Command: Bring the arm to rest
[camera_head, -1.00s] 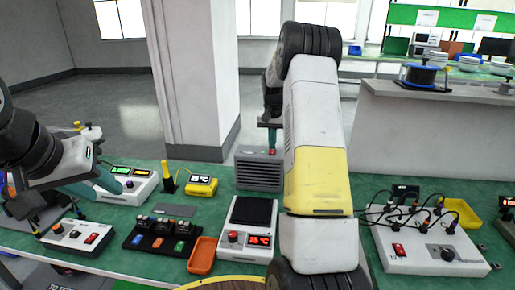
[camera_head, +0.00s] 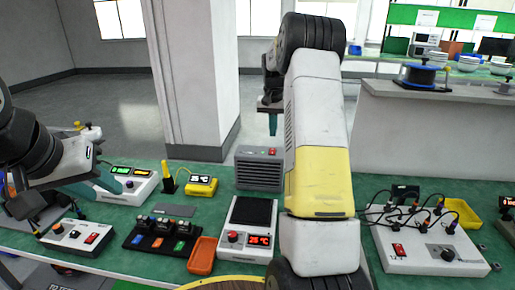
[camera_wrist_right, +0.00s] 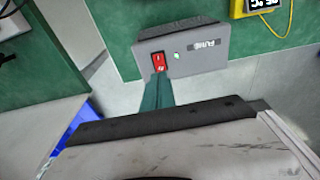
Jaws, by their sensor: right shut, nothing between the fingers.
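My right arm rises through the middle of the head view and bends over at the top. My right gripper (camera_head: 272,128) hangs from it, pointing down, with its teal fingers together and nothing between them. It is in the air above and behind the grey fume box (camera_head: 259,172). In the right wrist view the shut fingers (camera_wrist_right: 157,97) show in front of the fume box (camera_wrist_right: 185,48), close to its red switch in the picture. My left gripper (camera_head: 95,188) is at the left over the bench, with its teal fingers apart and no object visible between them.
The green bench (camera_head: 330,258) holds a hotplate (camera_head: 250,215), an orange tray (camera_head: 202,255), a black rack (camera_head: 160,238), a yellow meter (camera_head: 201,186) and a wired white power box (camera_head: 425,250). A pillar (camera_head: 195,75) stands behind. The air around my right gripper looks clear.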

